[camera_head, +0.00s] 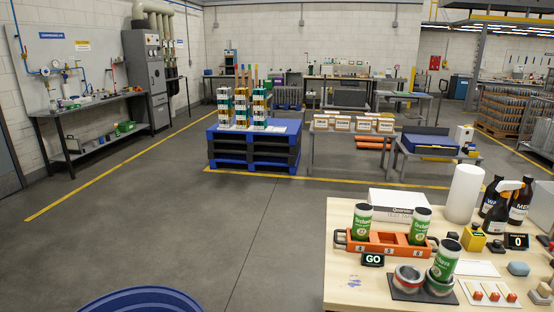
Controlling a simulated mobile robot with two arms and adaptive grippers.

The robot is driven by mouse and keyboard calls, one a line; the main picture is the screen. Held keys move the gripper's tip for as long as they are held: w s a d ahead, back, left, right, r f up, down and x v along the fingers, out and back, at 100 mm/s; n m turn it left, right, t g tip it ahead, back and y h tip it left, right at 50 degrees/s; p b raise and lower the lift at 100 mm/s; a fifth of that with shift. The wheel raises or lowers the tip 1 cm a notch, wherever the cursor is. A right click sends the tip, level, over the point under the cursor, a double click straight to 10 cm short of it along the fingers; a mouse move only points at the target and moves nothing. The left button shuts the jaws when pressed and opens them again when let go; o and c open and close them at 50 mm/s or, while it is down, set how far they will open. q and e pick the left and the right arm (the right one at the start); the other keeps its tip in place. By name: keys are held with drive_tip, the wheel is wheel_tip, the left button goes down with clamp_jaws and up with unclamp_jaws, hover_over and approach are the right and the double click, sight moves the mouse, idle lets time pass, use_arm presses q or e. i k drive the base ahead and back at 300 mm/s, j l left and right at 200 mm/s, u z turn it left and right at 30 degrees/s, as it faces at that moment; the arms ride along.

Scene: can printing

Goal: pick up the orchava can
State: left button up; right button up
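Three green-and-white cans with white script show at the right-hand wooden table (345,290); the script is too small to read surely as "orchava". One can (362,222) stands at the left end of an orange holder (386,249). A second can (420,228) stands at the holder's right end, and the slot between them looks empty. A third can (446,260) is upright on a round fixture (438,285) on a dark plate, next to another round fixture (408,277) that bears no green can. Neither of my grippers is in view.
A "GO" sign (373,260) stands before the holder. A white box (397,203), white roll (464,195), dark bottles (519,205) and a yellow button box (473,238) crowd behind and right. A blue round tub (140,299) is at bottom left. Floor between is clear.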

sight(448, 253)
drive_tip(key=z, duration=1.25)
